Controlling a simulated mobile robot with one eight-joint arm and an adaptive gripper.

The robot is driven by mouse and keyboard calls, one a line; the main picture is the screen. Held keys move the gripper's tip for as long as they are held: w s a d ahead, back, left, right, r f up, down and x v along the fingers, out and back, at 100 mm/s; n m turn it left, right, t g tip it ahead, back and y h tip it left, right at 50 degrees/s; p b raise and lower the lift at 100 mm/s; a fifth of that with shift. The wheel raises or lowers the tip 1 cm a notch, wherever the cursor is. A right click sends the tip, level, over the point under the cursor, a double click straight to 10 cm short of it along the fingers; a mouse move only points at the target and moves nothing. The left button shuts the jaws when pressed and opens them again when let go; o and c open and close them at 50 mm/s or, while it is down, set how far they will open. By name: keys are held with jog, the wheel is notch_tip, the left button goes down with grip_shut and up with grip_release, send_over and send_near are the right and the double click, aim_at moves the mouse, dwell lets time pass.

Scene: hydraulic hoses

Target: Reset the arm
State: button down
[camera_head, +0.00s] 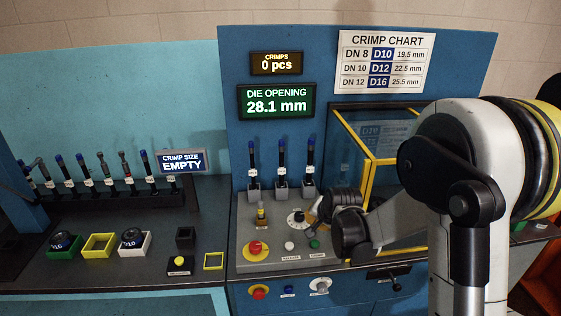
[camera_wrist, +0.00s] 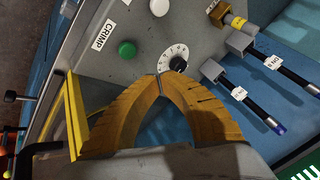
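My arm (camera_head: 467,190) reaches in from the right in the head view, bent down over the control panel. My gripper (camera_wrist: 160,77) shows in the wrist view with its two orange-brown fingers meeting at the tips, shut with nothing seen between them. The fingertips are close to the round dial (camera_wrist: 174,57) with the black knob; I cannot tell whether they touch it. In the head view the dial (camera_head: 297,217) lies just left of my gripper, whose fingertips are hard to make out there.
A yellow-framed guard box (camera_head: 367,150) stands behind my arm. Upright hoses (camera_head: 282,160) stand at the panel's back. A red button (camera_head: 256,248) and green button (camera_head: 314,244) sit in front. Yellow and white die trays (camera_head: 99,244) lie left. The display reads 28.1 mm.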

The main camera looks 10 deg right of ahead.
jog(key=s+r+n+b, duration=0.2)
jog(key=s+r, duration=0.5)
jog(key=s, duration=0.1)
jog(key=s+n+h+b, duration=0.1)
jog(key=s+n+b, duration=0.4)
jog(key=s, duration=1.7)
jog(key=shift+s+d+r+n, duration=0.2)
jog(key=shift+s+r+n, duration=0.1)
jog(key=shift+s+r, duration=0.1)
jog(key=shift+w, duration=0.1)
